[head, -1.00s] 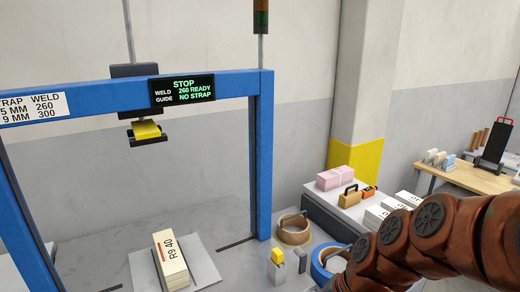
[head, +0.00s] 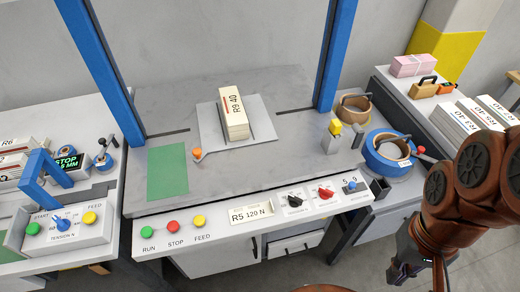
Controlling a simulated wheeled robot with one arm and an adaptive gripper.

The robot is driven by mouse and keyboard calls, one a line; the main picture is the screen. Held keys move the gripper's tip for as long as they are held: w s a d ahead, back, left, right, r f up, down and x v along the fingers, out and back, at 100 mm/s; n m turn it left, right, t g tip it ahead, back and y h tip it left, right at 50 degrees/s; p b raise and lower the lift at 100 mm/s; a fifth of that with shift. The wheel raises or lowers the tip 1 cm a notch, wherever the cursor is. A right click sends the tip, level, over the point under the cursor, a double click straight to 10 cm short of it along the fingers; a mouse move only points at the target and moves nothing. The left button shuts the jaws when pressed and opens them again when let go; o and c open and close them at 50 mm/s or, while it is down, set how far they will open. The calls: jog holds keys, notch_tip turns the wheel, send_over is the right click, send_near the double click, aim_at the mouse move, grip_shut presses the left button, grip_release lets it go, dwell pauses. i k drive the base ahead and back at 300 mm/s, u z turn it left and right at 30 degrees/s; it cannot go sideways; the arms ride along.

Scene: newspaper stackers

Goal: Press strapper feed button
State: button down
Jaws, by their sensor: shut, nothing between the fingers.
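The strapper (head: 265,214) with its blue arch stands in the middle of the head view. Its front panel carries a green RUN button (head: 147,231), a red STOP button (head: 173,227) and a yellow FEED button (head: 199,220), left to right. A label beside them reads R5 120 N. My gripper (head: 396,272) is low at the right, dark and small in view, in front of and apart from the machine. It is shut and empty, well right of the FEED button. Nothing covers the buttons.
A bundle marked R9 40 (head: 234,112) sits on the strapper's table. A second machine at the left has its own yellow FEED button (head: 90,218). Blue (head: 388,152) and tan (head: 354,108) strap rolls lie at the right. The space before the panel is clear.

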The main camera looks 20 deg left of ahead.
aim_at(199, 221)
jog(key=u, duration=2.1)
jog(key=k, duration=1.9)
jog(key=z, duration=0.6)
